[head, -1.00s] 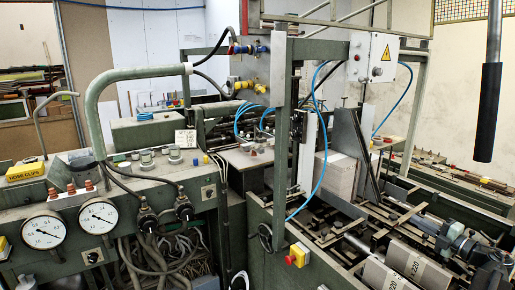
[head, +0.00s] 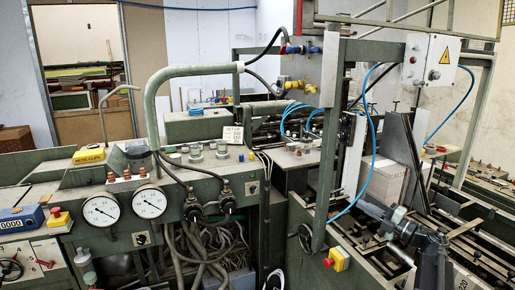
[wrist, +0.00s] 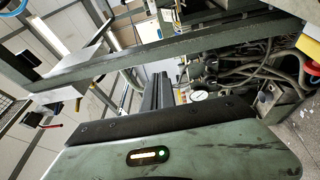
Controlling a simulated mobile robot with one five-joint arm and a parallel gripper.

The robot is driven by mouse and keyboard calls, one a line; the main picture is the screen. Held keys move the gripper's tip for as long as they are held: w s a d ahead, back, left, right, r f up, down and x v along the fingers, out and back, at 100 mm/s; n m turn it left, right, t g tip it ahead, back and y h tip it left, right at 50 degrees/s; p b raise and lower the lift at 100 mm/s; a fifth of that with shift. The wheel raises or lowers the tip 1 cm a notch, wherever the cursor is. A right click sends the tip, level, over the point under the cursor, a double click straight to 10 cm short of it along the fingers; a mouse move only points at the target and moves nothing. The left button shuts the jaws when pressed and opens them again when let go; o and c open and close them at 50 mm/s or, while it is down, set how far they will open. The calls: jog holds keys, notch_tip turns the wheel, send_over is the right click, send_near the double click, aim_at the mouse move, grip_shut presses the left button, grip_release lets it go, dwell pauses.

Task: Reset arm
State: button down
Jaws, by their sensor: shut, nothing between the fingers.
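My gripper (wrist: 158,80) shows in the wrist view as two dark fingers side by side, beyond the green housing with a small lit indicator (wrist: 148,156). The fingers are shut with nothing between them. They point toward a cluttered part of the machine, with a white round dial (wrist: 199,96) and cables just to their right in the picture. I see no contact with anything.
The green control console (head: 75,180) with two gauges (head: 150,201) is at left in the head view. A machine frame post (head: 328,140), a warning-marked box (head: 431,62), blue hoses and a red-yellow stop button (head: 336,258) are at right. Loose cables hang below the console.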

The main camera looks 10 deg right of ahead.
jog(key=w+a+r+m+t+h, duration=0.2)
jog(key=w+a+m+h, duration=0.2)
jog(key=w+a+m, duration=0.45)
jog(key=w+a+r+m+t+h, duration=0.1)
jog(key=w+a+m+t+h, duration=0.3)
jog(key=a, duration=0.8)
jog(key=s+a+f+m+g+h, duration=0.25)
jog(key=f+m+g, duration=0.25)
jog(key=f, duration=0.3)
jog(key=s+a+f+m+g+h, duration=0.1)
jog(key=s+f+m+g+h, duration=0.2)
jog(key=f, duration=0.4)
jog(key=s+a+f+m+g+y, duration=0.1)
jog(key=s+a+f+m+g, duration=0.1)
jog(key=s+f+g, duration=0.5)
jog(key=s+a+f+m+g+y, duration=0.1)
jog(key=s+f+g, duration=0.6)
jog(key=s, duration=0.8)
jog(key=shift+s+a+f+m+y, duration=0.15)
jog(key=shift+s+a+m+y, duration=0.3)
jog(key=shift+a, duration=0.8)
